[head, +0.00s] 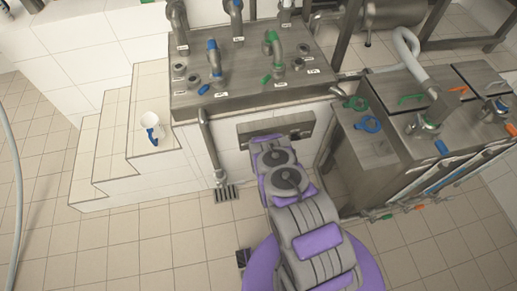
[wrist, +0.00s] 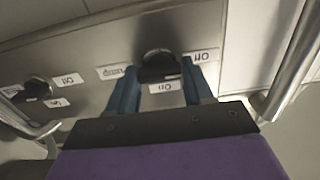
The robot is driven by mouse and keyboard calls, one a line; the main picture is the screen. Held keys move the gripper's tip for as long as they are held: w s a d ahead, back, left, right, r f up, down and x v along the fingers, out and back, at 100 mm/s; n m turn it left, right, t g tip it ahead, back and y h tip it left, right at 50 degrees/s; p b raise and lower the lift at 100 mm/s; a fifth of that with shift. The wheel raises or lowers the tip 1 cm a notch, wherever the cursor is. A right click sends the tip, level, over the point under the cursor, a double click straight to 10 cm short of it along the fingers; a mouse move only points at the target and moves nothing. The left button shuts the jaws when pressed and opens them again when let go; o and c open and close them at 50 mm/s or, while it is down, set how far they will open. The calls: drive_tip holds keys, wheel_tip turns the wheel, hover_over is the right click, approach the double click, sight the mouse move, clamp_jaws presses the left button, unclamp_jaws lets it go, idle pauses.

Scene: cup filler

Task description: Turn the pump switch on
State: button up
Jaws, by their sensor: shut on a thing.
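In the wrist view, a grey metal panel (wrist: 75,65) carries the pump switch (wrist: 158,62), a dark round knob with white labels around it. The label to its left appears to read "Pump", upside down. My gripper (wrist: 160,80) has its two blue-grey fingers on either side of this knob, shut on it. The knob's lower part is partly hidden between the fingers. In the head view, my purple and grey arm reaches to the metal panel (head: 300,125) on the white block's front; the gripper and knob are hidden there.
A second dark knob (wrist: 36,88) with labels is at the left of the panel in the wrist view. A vertical pipe (head: 208,145) runs down left of my arm. A steel cabinet (head: 375,150) stands close on the right.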

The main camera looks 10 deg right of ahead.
drive_tip(key=c, duration=0.4)
drive_tip(key=shift+m, duration=0.3)
drive_tip(key=shift+d+f+m, duration=0.1)
drive_tip(key=shift+m, duration=4.2)
drive_tip(key=shift+d+f+m, duration=0.1)
drive_tip(key=shift+m, duration=4.2)
drive_tip(key=o, duration=1)
